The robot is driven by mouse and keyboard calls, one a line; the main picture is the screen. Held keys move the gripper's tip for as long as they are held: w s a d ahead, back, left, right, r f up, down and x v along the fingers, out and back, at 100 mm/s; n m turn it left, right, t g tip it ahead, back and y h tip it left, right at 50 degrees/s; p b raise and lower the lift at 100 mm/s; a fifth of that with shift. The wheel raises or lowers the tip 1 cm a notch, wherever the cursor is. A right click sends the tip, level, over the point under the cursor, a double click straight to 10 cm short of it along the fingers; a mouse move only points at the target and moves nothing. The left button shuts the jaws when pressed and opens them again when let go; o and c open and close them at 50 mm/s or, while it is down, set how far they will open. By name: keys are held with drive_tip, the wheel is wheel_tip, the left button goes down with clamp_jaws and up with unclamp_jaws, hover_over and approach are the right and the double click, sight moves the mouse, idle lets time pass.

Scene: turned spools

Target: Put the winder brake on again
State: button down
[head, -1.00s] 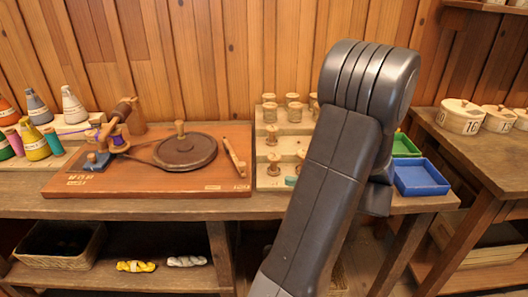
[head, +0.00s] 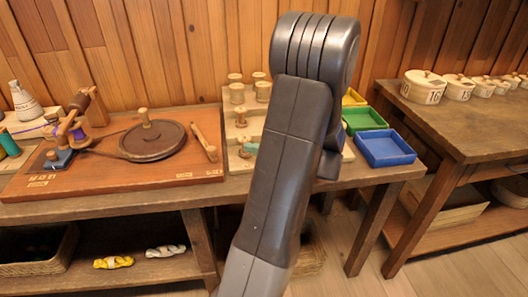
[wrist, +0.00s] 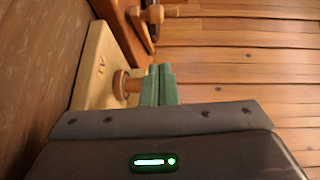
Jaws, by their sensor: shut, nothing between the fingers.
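The winder is on a reddish wooden board (head: 120,180). Its dark round wheel (head: 152,143) has an upright peg on top. The brake, a light wooden lever (head: 205,143), slants at the wheel's right, with a small gap showing between it and the rim. My gripper (wrist: 158,85) shows in the wrist view as two green fingers shut together and empty. They are in front of a wooden spool (wrist: 122,84) on the pale rack. In the head view my arm hides most of the gripper. A wooden part (wrist: 152,13) shows at the wrist view's top; I cannot tell which.
The pale spool rack (head: 232,160) stands right of the board, partly behind my arm. Blue (head: 385,148) and green (head: 363,119) trays are to its right. Yarn cones stand at far left. The plank wall is close behind.

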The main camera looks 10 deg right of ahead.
drive_tip(key=x, duration=0.3)
drive_tip(key=shift+w+a, duration=0.15)
drive_tip(key=shift+a, duration=0.2)
drive_tip(key=a, duration=0.3)
drive_tip(key=shift+a+f, duration=0.1)
drive_tip(key=shift+s+a, duration=0.3)
drive_tip(key=shift+a, duration=0.1)
drive_tip(key=shift+f, duration=0.1)
drive_tip(key=shift+s+a+f+b, duration=0.1)
drive_tip(key=shift+s+a+b, duration=0.05)
drive_tip(key=shift+a+b, duration=0.3)
drive_tip(key=a+m+t+h+b, duration=0.1)
drive_tip(key=a+b, duration=0.1)
drive_tip(key=s+a+m+t+h+b, duration=0.1)
drive_tip(key=a+b, duration=0.1)
drive_tip(key=a, duration=0.1)
drive_tip(key=s+a+m+t+h+b, duration=0.1)
drive_tip(key=a, duration=0.1)
drive_tip(key=shift+s+a+b, duration=0.2)
drive_tip(key=shift+s+b, duration=0.05)
drive_tip(key=shift+b, duration=0.15)
drive_tip(key=shift+s+a, duration=0.1)
drive_tip(key=shift+a, duration=0.15)
